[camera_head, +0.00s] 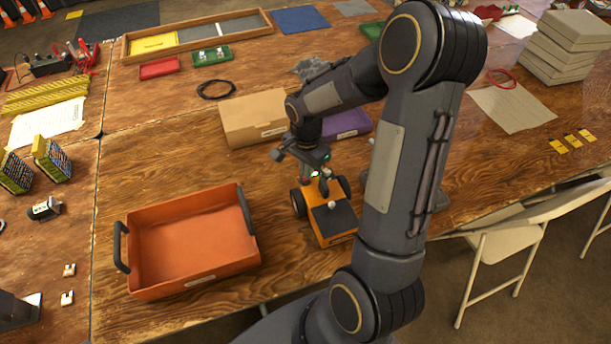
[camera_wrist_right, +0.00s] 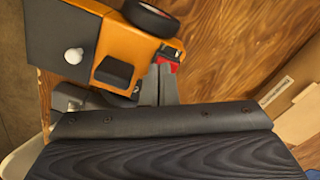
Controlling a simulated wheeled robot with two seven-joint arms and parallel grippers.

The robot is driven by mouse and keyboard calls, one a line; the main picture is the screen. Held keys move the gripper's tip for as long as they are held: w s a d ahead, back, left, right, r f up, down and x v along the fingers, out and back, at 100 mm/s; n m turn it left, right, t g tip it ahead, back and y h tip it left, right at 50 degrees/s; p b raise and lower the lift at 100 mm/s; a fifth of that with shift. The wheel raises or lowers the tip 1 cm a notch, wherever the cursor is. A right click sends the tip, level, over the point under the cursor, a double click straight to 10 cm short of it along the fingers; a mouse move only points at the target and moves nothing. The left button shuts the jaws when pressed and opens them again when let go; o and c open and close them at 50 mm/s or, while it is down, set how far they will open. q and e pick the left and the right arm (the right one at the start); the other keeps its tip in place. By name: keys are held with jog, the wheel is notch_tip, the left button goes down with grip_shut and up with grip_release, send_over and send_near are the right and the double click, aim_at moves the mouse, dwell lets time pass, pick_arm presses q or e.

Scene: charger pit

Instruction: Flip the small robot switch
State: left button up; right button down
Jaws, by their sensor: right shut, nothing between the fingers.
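The small robot (camera_head: 334,222) is an orange wheeled box with a dark top panel and a white knob, on the wooden table right of the orange tray. In the wrist view its orange body (camera_wrist_right: 112,50) fills the upper left, with a black wheel above. A small red switch (camera_wrist_right: 168,66) sits at the body's end, beside a metal bracket. My right gripper (camera_head: 321,186) reaches down at the small robot's far end. Its shut, empty fingertips (camera_wrist_right: 160,82) are close beside the red switch; I cannot tell whether they touch. My left gripper is not in view.
The orange tray (camera_head: 186,289) with black handles stands to the left. A cardboard piece (camera_head: 252,118) and a purple bin (camera_head: 346,125) lie just behind the gripper. My right arm hides part of the table. Bare wood lies between tray and cardboard.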

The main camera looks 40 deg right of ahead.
jog(key=shift+f+b, duration=0.55)
jog(key=shift+f, duration=0.05)
dwell(0.3)
jog(key=shift+r+p, duration=0.4)
jog(key=shift+r, duration=0.05)
jog(key=shift+r+p, duration=2.2)
jog(key=shift+r, duration=0.9)
jog(key=s+a+r+n+t+y, duration=0.3)
jog(key=s+a+r+n+t, duration=0.2)
jog(key=s+a+r+n, duration=0.8)
jog(key=s+n, duration=0.1)
jog(key=s, duration=0.2)
jog(key=shift+s+t+y, duration=0.2)
jog(key=shift+t+y, duration=0.1)
jog(key=shift+y, duration=0.1)
